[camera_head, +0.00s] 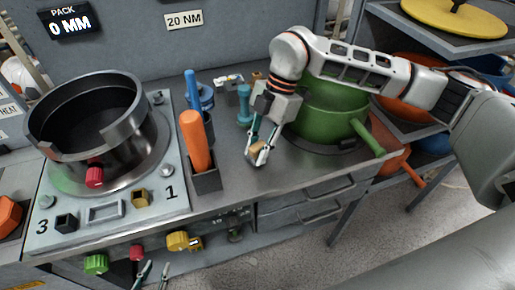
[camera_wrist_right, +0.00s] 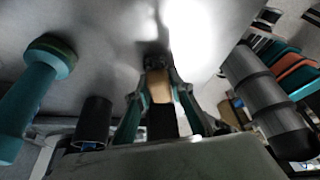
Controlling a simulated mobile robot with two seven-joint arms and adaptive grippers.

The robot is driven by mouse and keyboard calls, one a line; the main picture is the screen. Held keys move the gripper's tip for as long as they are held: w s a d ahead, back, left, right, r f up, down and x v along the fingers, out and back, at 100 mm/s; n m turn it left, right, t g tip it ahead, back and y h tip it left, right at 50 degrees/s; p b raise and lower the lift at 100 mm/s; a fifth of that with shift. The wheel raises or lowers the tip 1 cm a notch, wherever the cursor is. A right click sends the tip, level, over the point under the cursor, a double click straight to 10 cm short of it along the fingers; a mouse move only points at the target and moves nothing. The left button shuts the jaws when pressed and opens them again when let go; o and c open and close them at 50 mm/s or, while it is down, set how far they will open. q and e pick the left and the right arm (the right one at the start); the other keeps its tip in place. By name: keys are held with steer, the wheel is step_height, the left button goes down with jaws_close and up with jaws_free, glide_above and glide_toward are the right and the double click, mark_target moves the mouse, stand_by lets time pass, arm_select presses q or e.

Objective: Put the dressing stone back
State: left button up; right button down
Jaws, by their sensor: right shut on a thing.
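The dressing stone, a small tan block (camera_head: 257,145), is between the fingertips of my right gripper (camera_head: 262,150), over the bench top right of the orange-handled tool. In the right wrist view the tan block (camera_wrist_right: 158,84) sits between the teal-sided fingers (camera_wrist_right: 160,92), which are shut on it. Whether it touches the bench, I cannot tell. My left gripper (camera_head: 153,274) shows only its two fingertips at the bottom edge of the head view, apart with nothing visible between them, below the front of the bench. The stone's own resting place cannot be identified for certain.
An orange-handled tool (camera_head: 194,138) stands in a dark holder (camera_head: 206,180). A blue-handled tool (camera_head: 192,88) and a teal spool-shaped piece (camera_head: 243,105) stand behind. A green pot (camera_head: 330,105) is close on the right. A large open drum (camera_head: 140,150) fills the left.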

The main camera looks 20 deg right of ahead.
steer(key=shift+f, duration=0.1)
steer(key=c, duration=1.8)
jaws_free()
steer(key=shift+o, duration=0.2)
steer(key=v, duration=1.2)
steer(key=shift+r+b, duration=0.2)
steer(key=shift+b, duration=0.2)
